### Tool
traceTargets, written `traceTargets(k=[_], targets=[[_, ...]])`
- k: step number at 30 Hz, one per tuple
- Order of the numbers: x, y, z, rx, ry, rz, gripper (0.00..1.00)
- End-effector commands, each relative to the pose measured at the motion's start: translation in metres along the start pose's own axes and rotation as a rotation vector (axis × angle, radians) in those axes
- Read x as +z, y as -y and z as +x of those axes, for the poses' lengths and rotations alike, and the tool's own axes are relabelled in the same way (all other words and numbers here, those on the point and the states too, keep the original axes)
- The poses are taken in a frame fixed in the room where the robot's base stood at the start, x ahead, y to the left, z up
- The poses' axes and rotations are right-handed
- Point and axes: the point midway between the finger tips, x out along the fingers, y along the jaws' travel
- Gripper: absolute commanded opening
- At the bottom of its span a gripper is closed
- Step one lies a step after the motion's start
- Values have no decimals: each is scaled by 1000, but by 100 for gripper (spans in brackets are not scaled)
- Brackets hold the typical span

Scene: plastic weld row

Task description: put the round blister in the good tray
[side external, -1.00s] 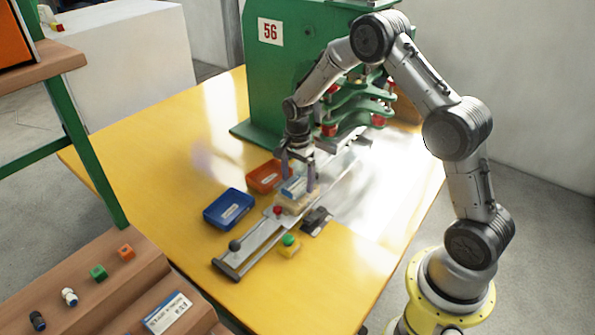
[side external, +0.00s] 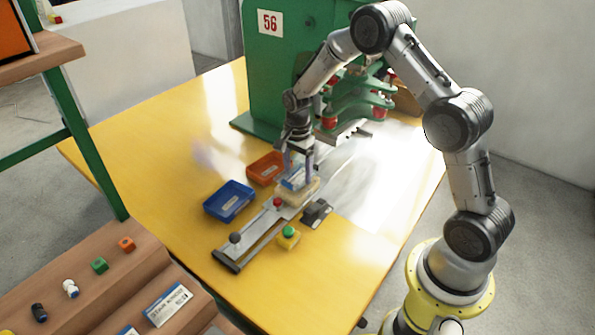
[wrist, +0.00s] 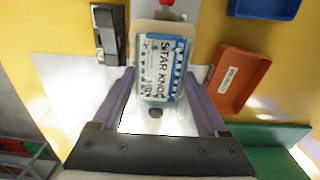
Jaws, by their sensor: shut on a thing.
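My gripper (side external: 296,174) is shut on a blister pack with a blue and white "STAR KNOB" card (wrist: 160,68). The pack also shows in the side view (side external: 293,178). The purple fingers are on its two sides. The pack is over the tan nest (side external: 302,193) on the metal slide; I cannot tell whether they touch. The shape of the blister's bubble is not clear. A blue tray (side external: 230,201) and an orange-red tray (side external: 266,168) lie left of the slide, each with a white label too small to read.
The green press marked 56 (side external: 292,80) stands behind. A red knob (side external: 278,202), a black clamp-like part (side external: 317,212) and a yellow box with a green button (side external: 288,237) are by the slide. The yellow table is clear left of the trays.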

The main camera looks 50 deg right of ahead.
Motion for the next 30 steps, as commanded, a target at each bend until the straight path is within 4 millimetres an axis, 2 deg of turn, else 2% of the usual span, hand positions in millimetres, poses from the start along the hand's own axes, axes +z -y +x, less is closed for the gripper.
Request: traceTargets(k=[21,30], targets=[[0,1,-39,-2,0,0,41],[0,0,-42,-1,0,0,41]])
